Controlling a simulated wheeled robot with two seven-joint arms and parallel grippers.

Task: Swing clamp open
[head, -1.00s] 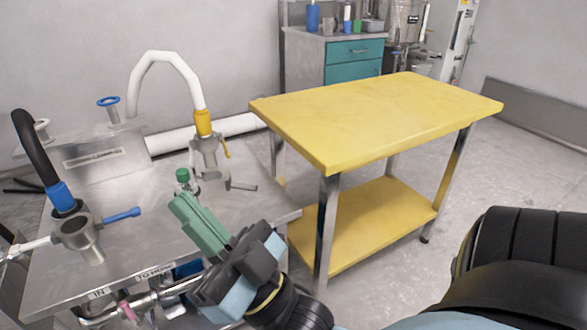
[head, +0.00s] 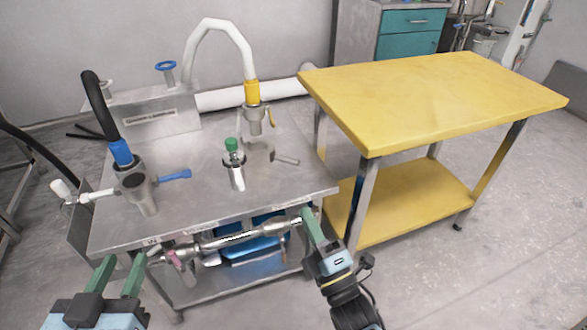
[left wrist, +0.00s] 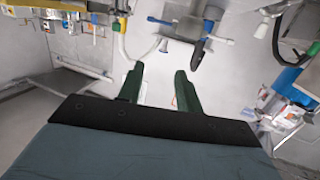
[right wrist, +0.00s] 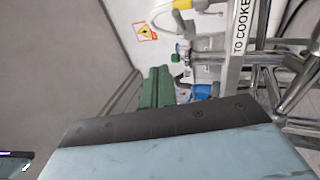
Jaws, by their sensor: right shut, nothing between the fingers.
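A grey clamp (head: 259,153) with a bar handle (head: 286,160) pointing right sits under the yellow-collared end (head: 252,94) of the white hose. It looks spread, with a gap, but is small in view. My right gripper (head: 306,213) is shut and empty at the bench's front right edge, apart from both clamps. It also shows shut in the right wrist view (right wrist: 158,75). My left gripper (head: 121,260) is open and empty at front left; its fingers stand apart in the left wrist view (left wrist: 158,75).
A steel cylinder with a green cap (head: 232,145) stands beside the right clamp. A steel pipe (head: 230,238) runs along the bench front, between my grippers. A yellow table (head: 430,95) stands close on the right. Floor is clear at far right.

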